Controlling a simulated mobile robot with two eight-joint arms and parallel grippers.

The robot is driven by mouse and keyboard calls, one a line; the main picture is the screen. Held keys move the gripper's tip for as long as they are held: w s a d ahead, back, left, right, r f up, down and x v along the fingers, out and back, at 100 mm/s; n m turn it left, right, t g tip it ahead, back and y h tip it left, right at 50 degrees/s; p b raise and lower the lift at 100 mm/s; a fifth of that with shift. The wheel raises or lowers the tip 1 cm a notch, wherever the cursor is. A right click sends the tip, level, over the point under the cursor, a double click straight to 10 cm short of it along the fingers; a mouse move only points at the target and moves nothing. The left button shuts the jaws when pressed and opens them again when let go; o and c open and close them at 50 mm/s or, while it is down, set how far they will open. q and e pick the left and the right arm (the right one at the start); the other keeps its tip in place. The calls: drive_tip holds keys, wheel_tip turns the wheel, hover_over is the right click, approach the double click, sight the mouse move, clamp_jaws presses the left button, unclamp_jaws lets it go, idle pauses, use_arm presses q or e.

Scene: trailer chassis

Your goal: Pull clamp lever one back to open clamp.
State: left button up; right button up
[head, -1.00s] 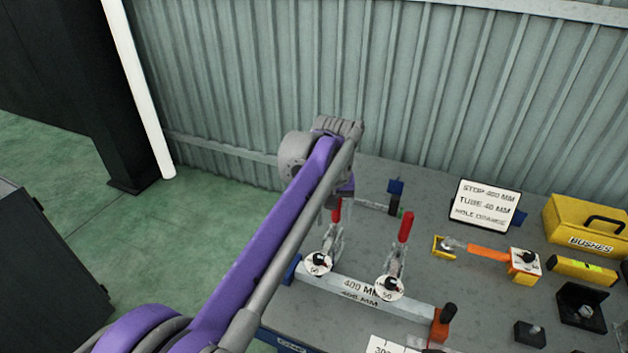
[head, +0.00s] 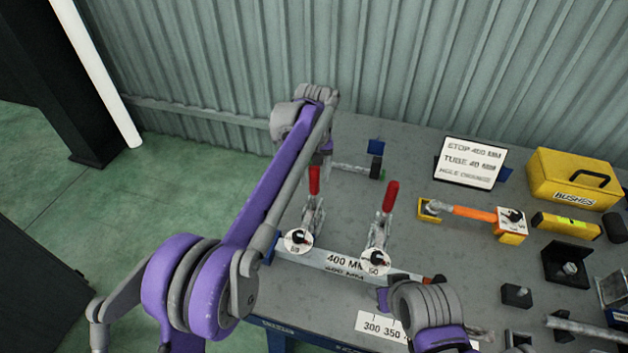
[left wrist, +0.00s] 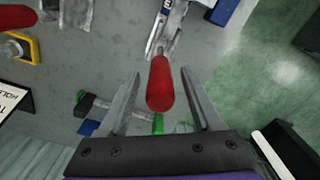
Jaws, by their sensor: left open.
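Two toggle clamps with red levers stand on the bench, over a long bar fixture. The left clamp's red lever (head: 314,181) points up, partly behind my left arm; the right clamp's red lever (head: 390,196) also stands up. My left gripper (left wrist: 160,73) is open, its fingers on either side of a red lever (left wrist: 160,85) in the left wrist view. I cannot tell if either finger touches it. In the head view my left gripper (head: 322,168) is mostly hidden behind its arm, by the left lever. My right arm's end (head: 425,300) shows at the bottom; its fingers cannot be made out.
The fixture bar (head: 345,262) carries 400 MM labels. A sign (head: 469,163), an orange-handled tool (head: 470,212), a yellow BUSHES box (head: 573,180) and black blocks lie to the right. A corrugated wall (head: 400,70) stands behind the bench.

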use_arm(q)
drive_tip(key=shift+f, duration=1)
clamp_jaws()
idle(0.8)
